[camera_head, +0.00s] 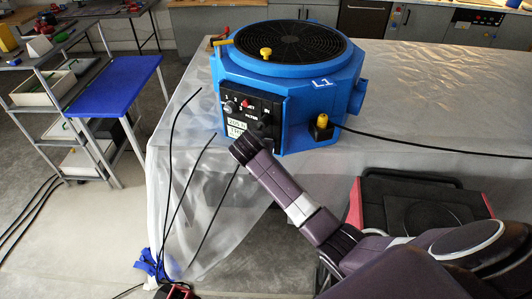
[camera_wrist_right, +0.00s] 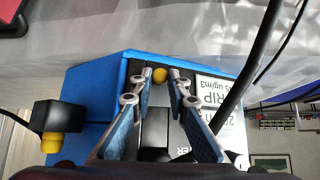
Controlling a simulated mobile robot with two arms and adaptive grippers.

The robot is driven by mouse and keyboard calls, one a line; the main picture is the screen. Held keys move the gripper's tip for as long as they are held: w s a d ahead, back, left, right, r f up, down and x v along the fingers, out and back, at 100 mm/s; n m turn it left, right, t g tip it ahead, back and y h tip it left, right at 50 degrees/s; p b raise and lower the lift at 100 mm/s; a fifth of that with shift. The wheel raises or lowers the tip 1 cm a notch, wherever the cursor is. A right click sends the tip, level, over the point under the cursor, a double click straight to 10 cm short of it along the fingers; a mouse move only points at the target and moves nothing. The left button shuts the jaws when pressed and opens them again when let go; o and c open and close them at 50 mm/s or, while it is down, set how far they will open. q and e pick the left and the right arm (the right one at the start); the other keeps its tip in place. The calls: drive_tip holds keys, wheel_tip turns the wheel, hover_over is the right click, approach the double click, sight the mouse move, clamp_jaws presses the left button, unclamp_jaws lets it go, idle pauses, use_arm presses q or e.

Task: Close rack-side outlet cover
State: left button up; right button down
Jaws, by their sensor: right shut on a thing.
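A blue machine (camera_head: 290,85) with a round black top grille stands on the plastic-covered table. Its black front panel (camera_head: 235,105) carries a white label, which also shows in the right wrist view (camera_wrist_right: 215,92). My right gripper (camera_head: 245,148) reaches the panel's lower part from the right. In the right wrist view its fingers (camera_wrist_right: 160,88) are shut on a dark block-like part (camera_wrist_right: 154,128) of the panel. I cannot tell for certain whether this part is the outlet cover. A yellow knob (camera_wrist_right: 160,75) shows just beyond the fingertips. My left gripper is not in view.
A black cable runs right from a yellow-tipped connector (camera_head: 321,124) on the machine. Thin black cables (camera_head: 170,175) hang before the table. A blue-topped cart (camera_head: 115,85) stands left. A black-and-red case (camera_head: 420,203) is below the table edge.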

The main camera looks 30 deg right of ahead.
drive_tip(key=m+b, duration=0.1)
drive_tip(key=w+m+g+h+b, duration=0.1)
drive_tip(key=shift+f+m+g, duration=0.15)
drive_tip(key=shift+m+g, duration=0.15)
drive_tip(key=shift+m, duration=0.1)
drive_tip(key=shift+h, duration=0.3)
drive_tip(key=c, duration=2.2)
unclamp_jaws()
drive_tip(key=shift+o, duration=0.2)
drive_tip(key=shift+w, duration=0.1)
drive_tip(key=v, duration=1.2)
